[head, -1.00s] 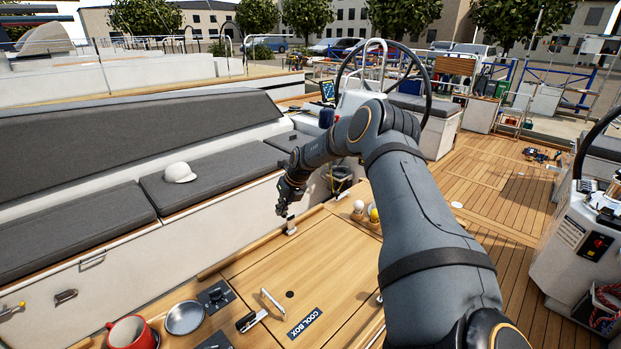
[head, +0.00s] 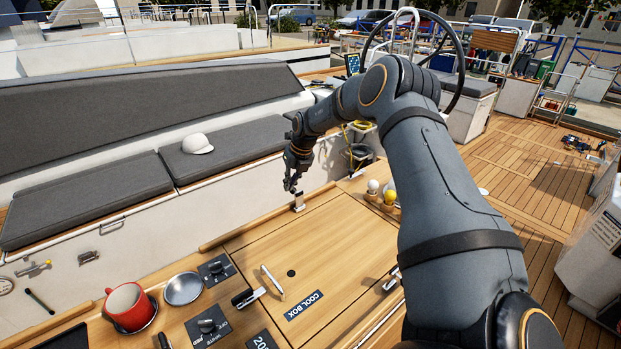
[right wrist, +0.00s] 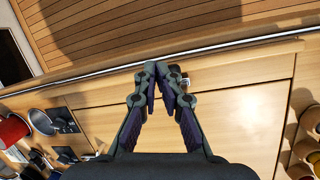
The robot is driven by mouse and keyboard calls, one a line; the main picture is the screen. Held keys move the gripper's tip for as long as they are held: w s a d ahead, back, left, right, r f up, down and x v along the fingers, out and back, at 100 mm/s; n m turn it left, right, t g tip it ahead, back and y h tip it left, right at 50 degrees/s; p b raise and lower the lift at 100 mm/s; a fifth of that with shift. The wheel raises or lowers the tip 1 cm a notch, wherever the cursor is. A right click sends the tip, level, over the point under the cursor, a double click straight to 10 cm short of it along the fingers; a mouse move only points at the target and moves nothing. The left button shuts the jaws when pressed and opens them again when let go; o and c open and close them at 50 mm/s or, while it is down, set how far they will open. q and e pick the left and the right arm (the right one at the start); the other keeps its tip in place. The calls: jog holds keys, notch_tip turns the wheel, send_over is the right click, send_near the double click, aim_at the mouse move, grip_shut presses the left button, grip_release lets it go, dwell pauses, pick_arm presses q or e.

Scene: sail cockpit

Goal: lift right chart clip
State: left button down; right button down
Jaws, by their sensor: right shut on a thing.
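My right gripper (head: 291,186) reaches down over the far edge of the wooden table top. Its fingers are close together on the small black-and-silver chart clip (head: 299,203) there. In the right wrist view the fingertips (right wrist: 163,72) nearly meet, and a bit of the clip (right wrist: 184,84) shows beside them. The fingers hide most of it, so how far it is lifted cannot be told. Another black-and-silver clip (head: 245,298) sits at the near left edge of the table's middle panel. My left gripper is not in view.
A "COOL BOX" label (head: 303,305) and a pale handle (head: 272,282) are on the panel. A red mug (head: 129,306) and a round metal dish (head: 183,288) stand at the near left. Eggs or balls in holders (head: 381,190) are right of the gripper. A white cap (head: 198,144) lies on the bench.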

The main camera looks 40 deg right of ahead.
aim_at(300, 192)
jog(key=v, duration=1.1)
jog(key=shift+r, duration=0.4)
jog(key=shift+s, duration=0.1)
